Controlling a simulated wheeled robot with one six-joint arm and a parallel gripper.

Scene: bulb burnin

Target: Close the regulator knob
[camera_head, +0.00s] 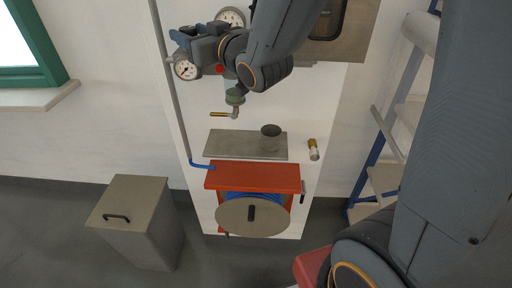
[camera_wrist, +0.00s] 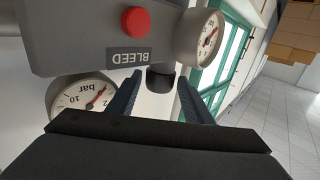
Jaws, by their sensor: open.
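The regulator body (camera_wrist: 90,35) fills the upper left of the wrist view, with a red button (camera_wrist: 136,22) above a BLEED label. A short dark cylindrical knob (camera_wrist: 160,80) sticks out of it, apparently the regulator knob. My gripper (camera_wrist: 159,86) is open, with one finger on each side of the knob in this view. I cannot tell whether the fingers touch it. The knob is not clearly visible there.
Dial gauges flank the regulator, one at left (camera_wrist: 84,98) and one at right (camera_wrist: 206,36). Below are a valve with a brass lever (camera_head: 219,114), a grey shelf (camera_head: 228,145) with a cup (camera_head: 270,136), and a red hose reel (camera_head: 253,177). A ladder (camera_head: 385,150) stands right.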

